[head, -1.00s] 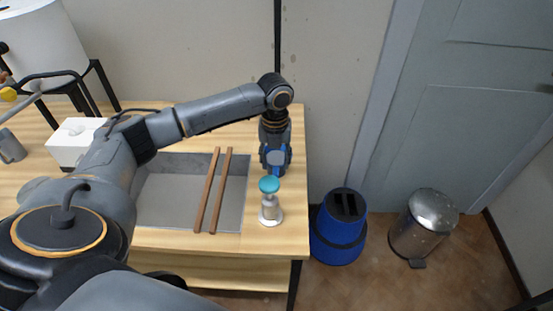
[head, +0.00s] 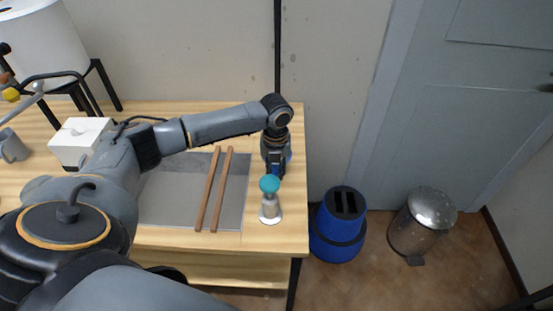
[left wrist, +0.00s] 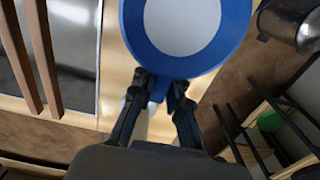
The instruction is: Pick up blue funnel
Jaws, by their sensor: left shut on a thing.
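The blue funnel (left wrist: 182,67) fills the top middle of the left wrist view, its round blue wall around a pale middle. My left gripper (left wrist: 161,88) is shut on a small blue part at the funnel's near edge. In the head view, my left gripper (head: 276,172) points down at the right end of the table, behind a teal-topped metal item. Only a little blue of the funnel (head: 288,157) shows there; the gripper hides the rest. My right gripper is not in view.
The teal-topped metal item (head: 270,205) stands close in front of the gripper. Two brown bars (head: 208,195) lie across a grey basin (head: 170,200) in the wooden table (head: 290,235). A blue stool-like object (head: 340,235) and a metal bin (head: 422,225) stand on the floor right.

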